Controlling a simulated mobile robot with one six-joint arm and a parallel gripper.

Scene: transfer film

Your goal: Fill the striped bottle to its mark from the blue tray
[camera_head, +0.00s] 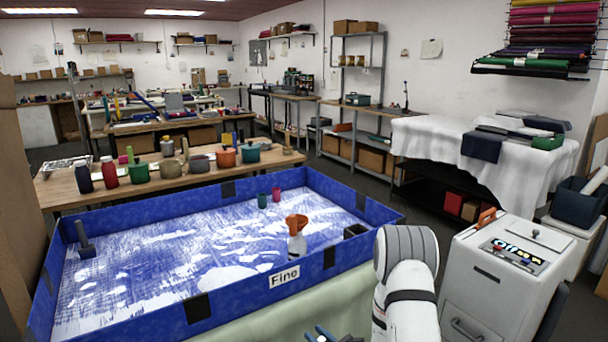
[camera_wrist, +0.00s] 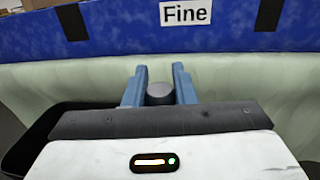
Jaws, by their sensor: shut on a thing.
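The blue tray (camera_head: 230,295), with a "Fine" label that also shows on its wall in the wrist view (camera_wrist: 240,30), holds a patchy layer of white material. A white bottle (camera_head: 297,245) with an orange funnel (camera_head: 297,222) on top stands upright inside, near the front wall. I cannot make out stripes or a mark on it. My gripper (camera_head: 321,334) is low outside the tray's front wall. In the wrist view its blue fingers (camera_wrist: 158,86) are shut on a dark grey rounded thing (camera_wrist: 160,94), mostly hidden behind the gripper body.
A small teal bottle (camera_head: 262,200) and a red one (camera_head: 276,194) stand in the tray. A grey upright-handled tool (camera_head: 85,242) is at its left, a dark box (camera_head: 355,231) at its right corner. A white cabinet (camera_head: 495,285) stands right. Pots and bottles crowd the wooden table (camera_head: 70,188).

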